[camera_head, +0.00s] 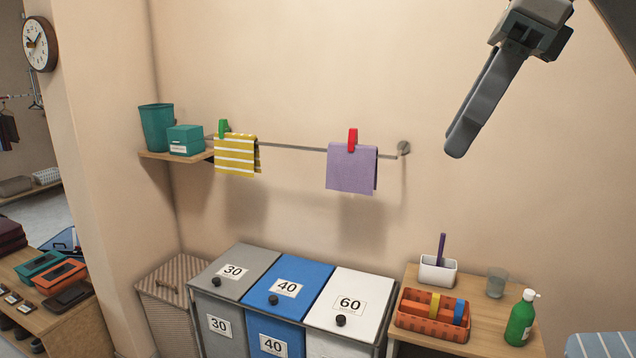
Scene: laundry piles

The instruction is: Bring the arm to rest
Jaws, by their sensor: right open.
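My right gripper (468,135) hangs in the air at the upper right of the head view, in front of the bare wall. Its grey fingers point down and to the left, seen almost edge-on, one mostly behind the other. It is open, and nothing shows between the fingers. It appears above the small wooden table in the picture, apart from everything. My left gripper is not in view.
A rail (290,147) holds a yellow striped cloth (236,155) and a purple cloth (351,168). Below stand lidded bins numbered 30 (232,271), 40 (286,287) and 60 (350,303). A table (412,283) carries an orange caddy (430,318) and green bottle (521,320).

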